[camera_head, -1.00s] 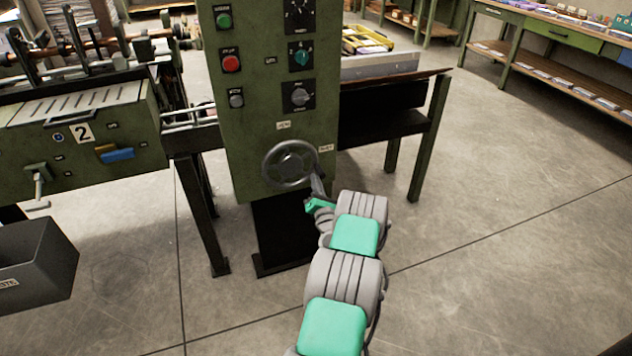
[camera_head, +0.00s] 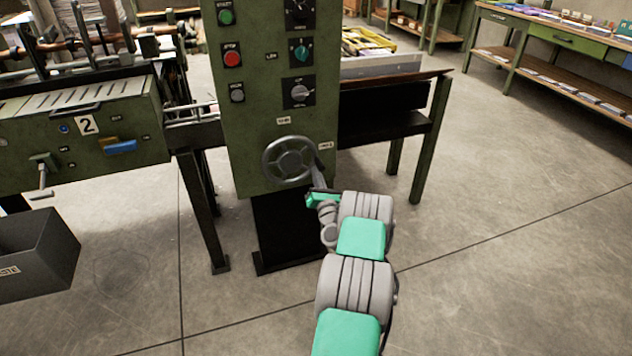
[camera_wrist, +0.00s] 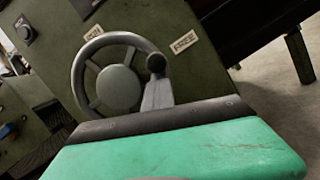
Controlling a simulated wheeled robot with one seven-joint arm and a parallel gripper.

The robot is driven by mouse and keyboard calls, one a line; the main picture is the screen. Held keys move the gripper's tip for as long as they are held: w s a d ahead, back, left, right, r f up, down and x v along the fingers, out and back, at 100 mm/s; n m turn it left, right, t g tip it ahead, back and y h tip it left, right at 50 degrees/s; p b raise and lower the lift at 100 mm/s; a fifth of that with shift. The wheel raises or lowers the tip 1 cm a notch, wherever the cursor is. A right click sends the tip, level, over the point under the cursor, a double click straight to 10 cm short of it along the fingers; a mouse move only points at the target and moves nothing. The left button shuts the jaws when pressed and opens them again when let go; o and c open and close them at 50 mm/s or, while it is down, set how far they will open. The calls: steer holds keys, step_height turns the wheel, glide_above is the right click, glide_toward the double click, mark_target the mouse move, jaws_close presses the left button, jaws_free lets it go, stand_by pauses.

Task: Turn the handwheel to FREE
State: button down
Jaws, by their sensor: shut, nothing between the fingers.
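The grey handwheel (camera_head: 289,159) is on the lower front of the green machine cabinet. It has a round hub, spokes and a dark knob (camera_wrist: 156,63) on its right side in the wrist view. A label reading FREE (camera_wrist: 185,42) is on the panel to the upper right of the wheel. A second label (camera_wrist: 93,33) above the wheel is too blurred to read. My gripper (camera_head: 318,170) is shut and empty at the wheel's right edge. In the wrist view its grey fingers (camera_wrist: 157,94) are just below the knob; I cannot tell whether they touch it.
Push buttons and rotary switches, including a red button (camera_head: 232,59), are on the cabinet (camera_head: 265,115) above the wheel. A dark-framed table (camera_head: 440,110) stands to the right. A grey bin (camera_head: 45,255) is at the lower left. The floor at the right is clear.

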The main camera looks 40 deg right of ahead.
steer(key=f+b, duration=0.1)
steer(key=a+f+b, duration=0.1)
steer(key=f, duration=0.1)
steer(key=w+a+f+b, duration=0.1)
steer(key=b, duration=0.1)
steer(key=shift+f, duration=0.35)
steer(key=shift+a+r+b+v, duration=0.25)
steer(key=shift+r+b+v, duration=0.65)
steer(key=shift+v, duration=3.85)
steer(key=w+a+r+n+y+p, duration=0.7)
steer(key=w+a+r+n+y, duration=0.3)
steer(key=a+n, duration=0.35)
steer(key=w+a+r+n+g+y+p, duration=0.1)
steer(key=a+r+n+g+y+p, duration=0.2)
steer(key=a+r+n, duration=0.5)
steer(key=w+a+r+n+g+y+p, duration=0.1)
steer(key=a+r+n+g+p, duration=0.3)
steer(key=a+n, duration=0.5)
steer(key=s+a+r+n+g+p, duration=0.3)
steer(key=s+a+r+n+p, duration=0.4)
steer(key=s+a+r+n, duration=0.15)
steer(key=s+a+r+n+g+h+p, duration=0.1)
steer(key=s+r+n+g+h+p, duration=0.1)
steer(key=s, duration=0.8)
steer(key=s+a+r+n+g+h+p, duration=0.1)
steer(key=s+r+n+p, duration=0.3)
steer(key=s, duration=0.6)
steer(key=shift+s+a+r+n+g+h, duration=0.2)
steer(key=shift+r+n+g+h, duration=0.2)
steer(key=shift+r+n+g, duration=0.3)
